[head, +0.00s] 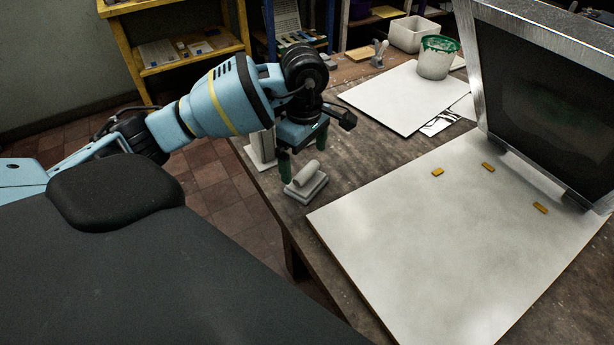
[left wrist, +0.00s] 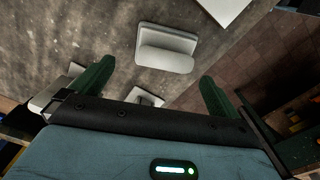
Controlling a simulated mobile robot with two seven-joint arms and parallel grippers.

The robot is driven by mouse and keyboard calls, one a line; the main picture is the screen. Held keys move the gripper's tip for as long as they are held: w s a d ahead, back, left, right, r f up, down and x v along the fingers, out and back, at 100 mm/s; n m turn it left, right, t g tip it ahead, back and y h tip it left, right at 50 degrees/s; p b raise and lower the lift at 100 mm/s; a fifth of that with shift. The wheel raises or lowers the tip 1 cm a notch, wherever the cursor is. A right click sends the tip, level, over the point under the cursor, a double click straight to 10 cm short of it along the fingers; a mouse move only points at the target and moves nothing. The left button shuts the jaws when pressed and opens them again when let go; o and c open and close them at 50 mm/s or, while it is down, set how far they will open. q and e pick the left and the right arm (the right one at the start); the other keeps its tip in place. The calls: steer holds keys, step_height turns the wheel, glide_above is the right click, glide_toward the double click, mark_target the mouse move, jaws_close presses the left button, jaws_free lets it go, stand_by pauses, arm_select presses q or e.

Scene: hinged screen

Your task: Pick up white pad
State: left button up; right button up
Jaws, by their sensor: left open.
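The white pad (head: 306,188) is a pale block with a rounded handle bar on top, lying flat on the worn table near its left edge. It also shows in the left wrist view (left wrist: 167,48), above and between the fingers. My left gripper (head: 303,158) is open, with dark green fingers pointing down, just above and behind the pad. In the left wrist view the gap between the fingertips (left wrist: 158,72) is empty. My right gripper is not in view.
A large white board (head: 440,250) with small yellow tabs lies right of the pad, under a raised metal-framed screen (head: 545,100). A pale upright object (head: 262,150) stands behind the gripper. A green-rimmed bucket (head: 436,60) is on a farther board.

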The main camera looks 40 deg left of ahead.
mark_target(306, 169)
arm_select(q)
steer(key=shift+s+d+f, duration=0.1)
steer(key=shift+d+f, duration=0.05)
steer(key=shift+f, duration=0.15)
steer(key=f, duration=0.4)
steer(key=shift+s+d+f+p, duration=0.15)
steer(key=shift+d+f+p, duration=0.05)
steer(key=shift+d+p, duration=0.15)
steer(key=shift+c, duration=0.6)
steer(key=c, duration=0.8)
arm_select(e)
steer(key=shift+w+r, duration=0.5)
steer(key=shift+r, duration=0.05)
arm_select(q)
steer(key=shift+r, duration=0.1)
